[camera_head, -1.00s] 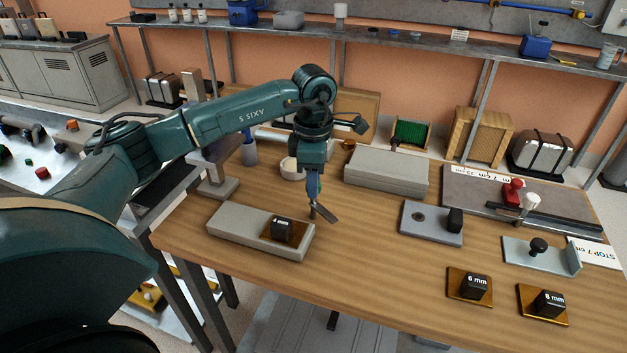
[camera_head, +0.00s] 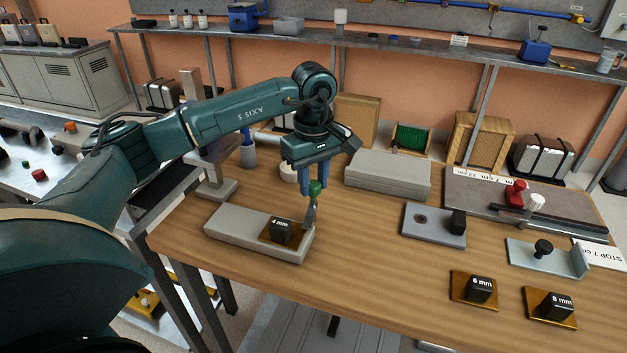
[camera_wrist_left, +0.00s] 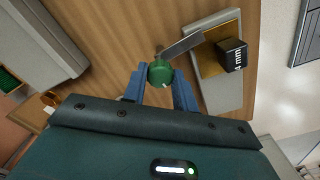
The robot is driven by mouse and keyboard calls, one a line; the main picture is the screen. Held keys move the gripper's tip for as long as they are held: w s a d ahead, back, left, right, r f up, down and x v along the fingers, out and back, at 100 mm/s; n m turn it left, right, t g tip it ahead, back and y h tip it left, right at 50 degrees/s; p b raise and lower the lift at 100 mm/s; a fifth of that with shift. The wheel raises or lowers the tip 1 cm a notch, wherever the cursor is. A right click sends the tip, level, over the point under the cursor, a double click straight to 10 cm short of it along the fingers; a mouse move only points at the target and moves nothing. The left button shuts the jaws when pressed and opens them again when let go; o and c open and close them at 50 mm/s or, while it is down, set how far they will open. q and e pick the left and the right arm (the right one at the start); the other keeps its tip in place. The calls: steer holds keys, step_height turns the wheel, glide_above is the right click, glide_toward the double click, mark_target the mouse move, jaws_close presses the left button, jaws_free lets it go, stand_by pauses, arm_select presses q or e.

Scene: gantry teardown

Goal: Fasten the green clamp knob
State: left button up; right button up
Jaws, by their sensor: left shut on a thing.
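The green clamp knob (camera_head: 316,188) is between the two blue fingers of my left gripper (camera_head: 315,192), which is shut on it. In the left wrist view the knob (camera_wrist_left: 160,74) shows a small white mark, and the fingers (camera_wrist_left: 159,84) touch or nearly touch its sides. A flat metal strip (camera_head: 311,214) extends from under the knob. In the left wrist view the strip (camera_wrist_left: 183,44) reaches toward the grey block (camera_head: 232,226). A black 4 mm block (camera_head: 280,229) sits on a brown plate on that block's right part. The strip's underside contact is hidden. My right gripper is not in view.
A grey case (camera_head: 388,173) stands behind the gripper. To the right are a grey plate with a black knob (camera_head: 435,225), a stop plate (camera_head: 545,260), and loose 6 mm (camera_head: 480,290) and 8 mm (camera_head: 550,306) blocks. The table's front middle is clear.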

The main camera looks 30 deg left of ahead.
arm_select(q)
steer(key=shift+m, duration=0.6)
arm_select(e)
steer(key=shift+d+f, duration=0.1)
arm_select(q)
steer(key=shift+r+m, duration=0.1)
steer(key=shift+m, duration=0.2)
steer(key=o, duration=1)
step_height(320, 180, up, 13)
steer(key=shift+r, duration=0.1)
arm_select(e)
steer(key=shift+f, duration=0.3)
